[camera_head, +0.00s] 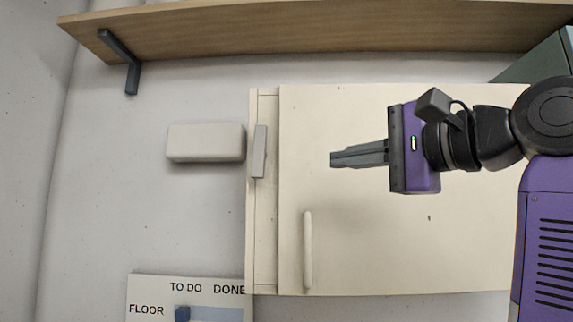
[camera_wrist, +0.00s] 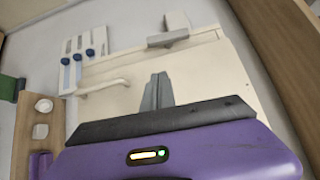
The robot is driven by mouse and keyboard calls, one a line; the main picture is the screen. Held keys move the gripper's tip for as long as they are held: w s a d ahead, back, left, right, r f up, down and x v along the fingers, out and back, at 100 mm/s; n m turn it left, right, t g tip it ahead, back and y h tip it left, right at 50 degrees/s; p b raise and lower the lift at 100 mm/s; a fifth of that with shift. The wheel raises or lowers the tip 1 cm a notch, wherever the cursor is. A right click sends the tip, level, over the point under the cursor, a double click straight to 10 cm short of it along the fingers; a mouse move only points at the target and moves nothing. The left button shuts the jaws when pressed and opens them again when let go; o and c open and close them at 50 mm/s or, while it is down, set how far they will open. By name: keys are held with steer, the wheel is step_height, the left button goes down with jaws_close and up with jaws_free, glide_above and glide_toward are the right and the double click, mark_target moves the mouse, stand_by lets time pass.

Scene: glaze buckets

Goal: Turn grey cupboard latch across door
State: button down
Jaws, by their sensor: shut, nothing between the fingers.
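The grey latch (camera_head: 259,151) is a short bar standing nearly upright on the cupboard's left frame strip, beside the door's edge and not lying across the door. It also shows in the wrist view (camera_wrist: 168,38). The cream cupboard door (camera_head: 380,240) looks closed, with an upright bar handle (camera_head: 308,250) at its lower left; the handle also shows in the wrist view (camera_wrist: 103,87). My gripper (camera_head: 333,159) is shut and empty. It points left in front of the door, right of the latch and apart from it. Its fingertips show in the wrist view (camera_wrist: 158,76).
A pale grey block (camera_head: 206,143) is on the wall left of the cupboard. A wooden shelf (camera_head: 300,28) with a dark bracket (camera_head: 122,62) runs above. A TO DO/DONE board (camera_head: 150,290) with blue sliders is at lower left.

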steer(key=p, duration=0.4)
glide_toward(279, 165)
steer(key=x, duration=0.4)
steer(key=shift+w+f, duration=0.15)
steer(key=shift+w, duration=0.2)
steer(key=shift+a+p, duration=0.55)
steer(key=shift+a, duration=0.65)
steer(key=shift+w+a, duration=0.1)
steer(key=shift+a, duration=0.65)
steer(key=shift+f, duration=0.1)
